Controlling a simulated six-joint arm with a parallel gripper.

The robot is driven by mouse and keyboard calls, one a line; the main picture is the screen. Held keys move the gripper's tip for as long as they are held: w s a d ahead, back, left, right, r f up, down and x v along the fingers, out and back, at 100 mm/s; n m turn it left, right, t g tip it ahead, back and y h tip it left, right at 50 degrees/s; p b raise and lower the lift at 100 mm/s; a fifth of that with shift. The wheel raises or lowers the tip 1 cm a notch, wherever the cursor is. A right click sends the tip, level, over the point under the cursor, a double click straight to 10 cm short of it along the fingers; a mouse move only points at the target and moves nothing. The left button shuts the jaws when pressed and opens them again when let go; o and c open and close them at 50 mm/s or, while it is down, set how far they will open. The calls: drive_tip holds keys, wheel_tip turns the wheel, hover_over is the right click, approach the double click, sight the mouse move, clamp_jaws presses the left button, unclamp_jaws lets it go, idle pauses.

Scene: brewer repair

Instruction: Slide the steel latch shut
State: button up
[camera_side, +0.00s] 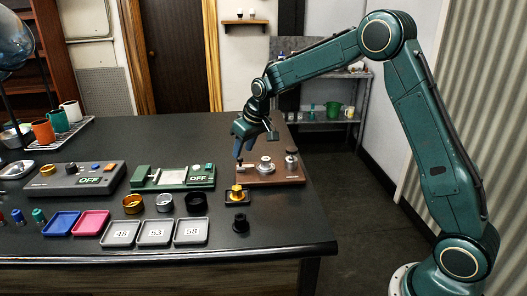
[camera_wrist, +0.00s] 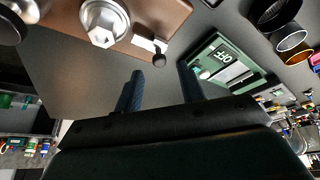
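The steel latch (camera_wrist: 148,43) is a short silver bar with a dark round knob, at the edge of a brown board (camera_wrist: 172,14) in the wrist view. In the side view the brown board (camera_side: 290,179) lies near the right end of the dark table, and the latch (camera_side: 241,166) is small at its left edge. My gripper (camera_side: 254,142) hangs just above the board's left part. In the wrist view its two blue fingers (camera_wrist: 160,84) are apart with nothing between them. The knob lies beyond the fingertips, apart from them. I cannot tell the latch's exact position along its travel.
A silver hex-topped fitting (camera_wrist: 103,24) stands on the board beside the latch. A green scale (camera_side: 174,178), a grey control box (camera_side: 78,178), small round cups (camera_side: 164,203) and numbered trays (camera_side: 155,233) stand left of the board. The table behind the board is clear.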

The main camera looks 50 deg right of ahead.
sight(242, 159)
drive_tip(key=shift+x, duration=1.6)
